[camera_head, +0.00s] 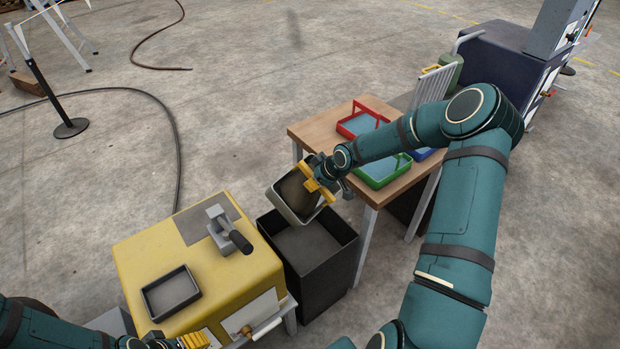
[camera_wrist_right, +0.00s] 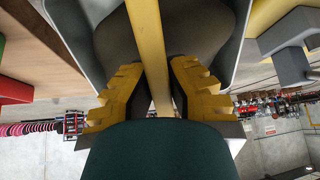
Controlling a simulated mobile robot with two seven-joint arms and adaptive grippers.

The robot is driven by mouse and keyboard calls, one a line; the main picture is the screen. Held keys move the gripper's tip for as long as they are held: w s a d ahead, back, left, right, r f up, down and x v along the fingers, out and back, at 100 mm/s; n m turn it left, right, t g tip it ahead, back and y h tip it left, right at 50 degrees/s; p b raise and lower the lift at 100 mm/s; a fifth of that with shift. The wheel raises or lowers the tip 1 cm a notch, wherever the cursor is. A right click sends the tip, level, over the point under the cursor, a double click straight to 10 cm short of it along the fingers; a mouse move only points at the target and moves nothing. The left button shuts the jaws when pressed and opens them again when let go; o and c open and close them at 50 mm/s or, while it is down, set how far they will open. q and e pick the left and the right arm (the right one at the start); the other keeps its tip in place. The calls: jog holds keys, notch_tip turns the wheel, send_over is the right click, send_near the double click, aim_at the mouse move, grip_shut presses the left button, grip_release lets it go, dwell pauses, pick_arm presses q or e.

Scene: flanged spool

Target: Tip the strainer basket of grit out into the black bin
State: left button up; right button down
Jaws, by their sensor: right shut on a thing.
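The strainer basket (camera_head: 282,208) is a grey box with a yellow handle, held in the air above the black bin (camera_head: 325,288). It is tilted, with its opening partly toward the head camera, and brownish grit (camera_head: 297,192) shows inside. My right gripper (camera_head: 319,178) is shut on the yellow handle. In the right wrist view the handle (camera_wrist_right: 157,60) runs between the yellow fingers, with dark grit (camera_wrist_right: 208,30) behind it. The bin stands open on the floor and its visible inside looks grey. My left gripper (camera_head: 192,341) is partly in view at the bottom edge; its fingertips are unclear.
A yellow cabinet (camera_head: 140,255) stands left of the bin, bearing a dark tray (camera_head: 170,311) and a grey clamp-like fixture with a black handle (camera_head: 238,240). Right of the bin is a wooden table (camera_head: 318,131) with red (camera_head: 352,127) and green (camera_head: 377,184) trays.

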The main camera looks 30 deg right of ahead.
aim_at(325, 205)
jog(key=shift+s+d+f+t+y, duration=0.3)
jog(key=shift+s+f+t, duration=0.45)
jog(key=shift+s+t, duration=0.1)
jog(key=shift+s+f+t, duration=0.3)
jog(key=shift+f+t, duration=0.15)
jog(key=shift+f, duration=0.1)
jog(key=shift+s+d+f+t+y+b, duration=0.2)
jog(key=shift+s+f+t+y+b, duration=0.1)
jog(key=shift+f+t+b, duration=0.3)
jog(key=shift+s+d+f+t+b, duration=0.1)
jog(key=shift+s+f+t+b, duration=0.1)
jog(key=shift+f+b, duration=0.15)
jog(key=shift+s+f+t+b, duration=0.15)
jog(key=shift+f+t+b, duration=0.1)
jog(key=shift+f, duration=0.15)
jog(key=shift+s+f+t+y, duration=0.3)
jog(key=shift+f+t+y, duration=0.15)
jog(key=shift+t, duration=0.1)
jog(key=shift+s+a+f, duration=0.15)
jog(key=shift+a+f, duration=0.05)
jog(key=shift+f, duration=0.2)
jog(key=shift+d+t, duration=0.1)
jog(key=shift+t, duration=0.3)
jog(key=shift+d, duration=0.1)
